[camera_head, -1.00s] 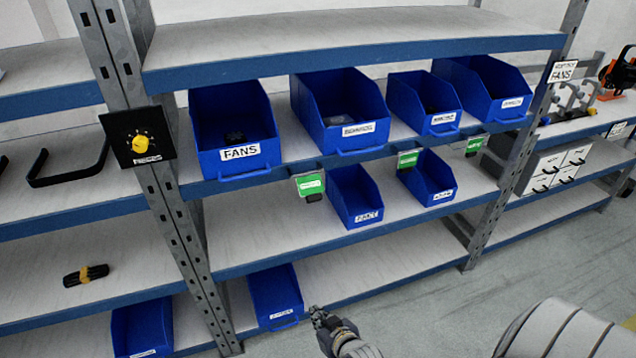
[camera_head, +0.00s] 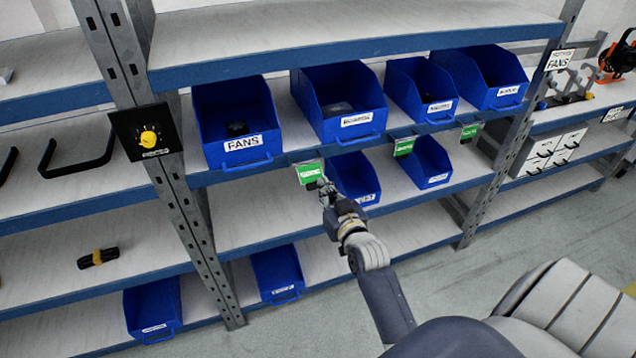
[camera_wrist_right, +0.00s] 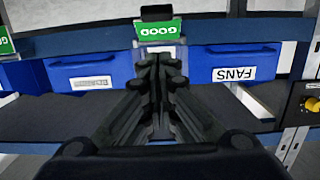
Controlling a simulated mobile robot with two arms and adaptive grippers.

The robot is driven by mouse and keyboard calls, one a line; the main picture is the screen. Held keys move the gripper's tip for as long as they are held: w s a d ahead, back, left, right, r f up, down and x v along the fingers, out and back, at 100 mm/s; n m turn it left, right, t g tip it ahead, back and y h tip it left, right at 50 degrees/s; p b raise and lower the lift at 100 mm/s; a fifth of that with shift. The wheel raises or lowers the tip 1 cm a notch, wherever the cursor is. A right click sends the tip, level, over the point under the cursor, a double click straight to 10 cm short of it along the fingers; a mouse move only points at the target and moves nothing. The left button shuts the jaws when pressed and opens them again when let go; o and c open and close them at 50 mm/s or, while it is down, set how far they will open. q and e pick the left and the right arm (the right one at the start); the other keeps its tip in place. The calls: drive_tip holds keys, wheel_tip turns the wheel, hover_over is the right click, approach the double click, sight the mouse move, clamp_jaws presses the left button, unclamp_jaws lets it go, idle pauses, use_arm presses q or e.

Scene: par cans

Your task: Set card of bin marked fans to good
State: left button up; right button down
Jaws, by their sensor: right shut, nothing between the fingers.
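The bin marked FANS (camera_head: 240,160) is blue and stands at the left end of the upper bin row, with a dark object inside. Its front and label also show in the right wrist view (camera_wrist_right: 232,68), which is upside down. A green card (camera_head: 309,172) hangs at the shelf edge just right of that bin. In the wrist view the green card (camera_wrist_right: 160,31) reads GOOD. My right gripper (camera_head: 325,188) is shut and empty, its tips just below the card in the head view. In the wrist view the fingertips (camera_wrist_right: 160,58) point at the card's holder; contact cannot be told. My left gripper is out of view.
Other green cards (camera_head: 403,147) (camera_head: 470,132) hang farther right along the same edge. A blue bin (camera_head: 357,178) stands on the shelf below, partly behind my right gripper. A black panel with a yellow knob (camera_head: 148,138) is on the left post. Open floor lies at the right.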

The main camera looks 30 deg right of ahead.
sight(311, 177)
drive_tip(key=w+d+f+p, duration=0.1)
drive_tip(key=w+f, duration=0.2)
drive_tip(key=w, duration=0.2)
drive_tip(key=shift+w+d+f, duration=0.15)
drive_tip(key=shift+f, duration=0.2)
